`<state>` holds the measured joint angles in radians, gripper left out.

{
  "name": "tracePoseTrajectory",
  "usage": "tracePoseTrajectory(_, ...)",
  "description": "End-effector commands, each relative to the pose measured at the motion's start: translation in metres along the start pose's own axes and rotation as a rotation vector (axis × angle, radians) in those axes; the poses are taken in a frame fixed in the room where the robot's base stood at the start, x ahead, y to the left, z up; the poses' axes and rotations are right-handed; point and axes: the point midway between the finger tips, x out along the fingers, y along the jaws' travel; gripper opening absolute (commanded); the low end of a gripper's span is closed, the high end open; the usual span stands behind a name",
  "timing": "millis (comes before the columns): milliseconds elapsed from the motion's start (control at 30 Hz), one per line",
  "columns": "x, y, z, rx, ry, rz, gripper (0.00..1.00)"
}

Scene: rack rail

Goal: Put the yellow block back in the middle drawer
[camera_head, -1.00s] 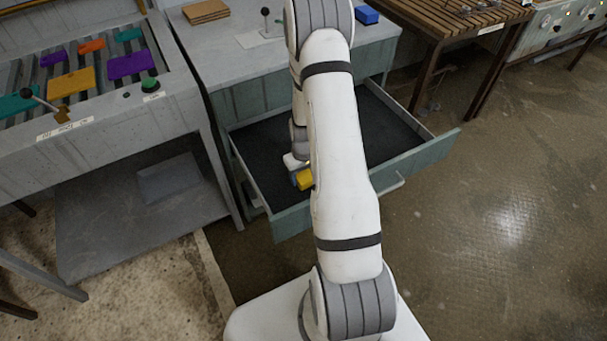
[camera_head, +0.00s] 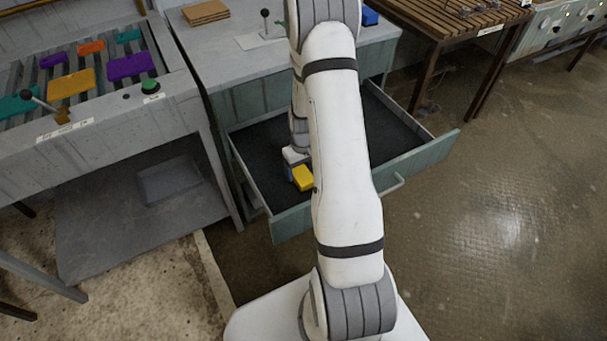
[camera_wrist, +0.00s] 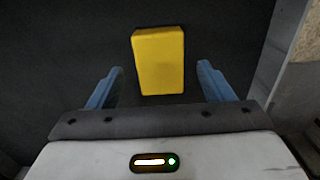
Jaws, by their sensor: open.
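The yellow block (camera_head: 303,178) lies in the open drawer (camera_head: 405,165), near its front wall. In the wrist view the yellow block (camera_wrist: 159,60) rests on the drawer's dark floor (camera_wrist: 60,50), in front of my gripper and between the lines of its fingers. My gripper (camera_wrist: 160,70) is open, with a blue finger on each side and a clear gap between each finger and the block. In the head view my gripper (camera_head: 292,165) is beside the block, partly hidden by my arm.
The drawer is pulled out from a grey cabinet (camera_head: 245,65); its handle (camera_head: 393,186) sticks out in front. My arm hides part of the drawer. A roller bench (camera_head: 180,110) with several coloured plates stands at left. A slatted table (camera_head: 455,25) stands at right. Floor at right is clear.

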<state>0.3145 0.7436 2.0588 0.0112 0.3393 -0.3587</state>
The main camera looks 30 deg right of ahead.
Motion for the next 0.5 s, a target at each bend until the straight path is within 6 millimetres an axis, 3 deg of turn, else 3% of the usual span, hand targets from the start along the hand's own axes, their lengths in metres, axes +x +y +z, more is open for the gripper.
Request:
tracePoseTrajectory(200, -0.048, 0.0, -0.001, 0.0, 0.004, 0.002, 0.74)
tracePoseTrajectory(500, -0.083, -0.001, 0.0, -0.001, 0.003, 0.001, 0.74)
